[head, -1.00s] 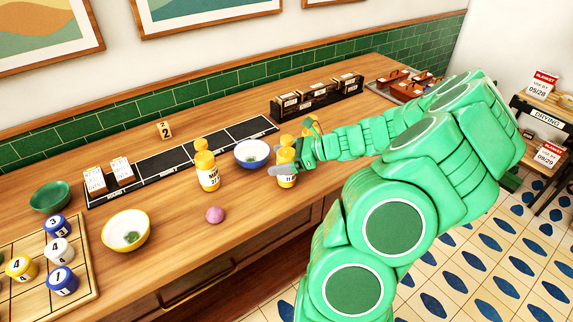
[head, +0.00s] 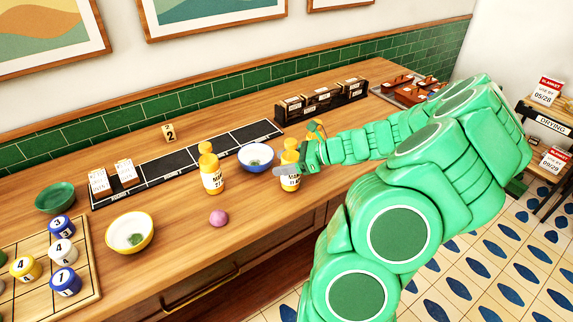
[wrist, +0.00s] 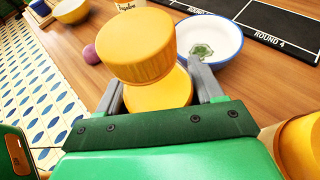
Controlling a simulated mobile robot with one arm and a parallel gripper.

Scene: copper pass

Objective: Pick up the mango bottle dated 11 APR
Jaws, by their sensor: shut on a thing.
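A yellow-capped bottle with a white label (head: 290,183) stands upright at the counter, to the right of the blue-rimmed bowl. Its label is small and partly covered; I make out what looks like an 11, not the full text. My gripper (head: 284,169) is shut on this bottle from the right side. In the wrist view the bottle's yellow cap (wrist: 138,45) rises between the two grey fingers (wrist: 158,88). A second yellow-capped bottle (head: 212,181) stands free to the left, its label starting with M. I cannot tell any gap under the held bottle.
Another yellow object (head: 316,128) shows behind my gripper. A purple ball (head: 218,218), a yellow bowl (head: 129,244) and a black strip board (head: 205,155) lie left. The counter front between ball and gripper is clear.

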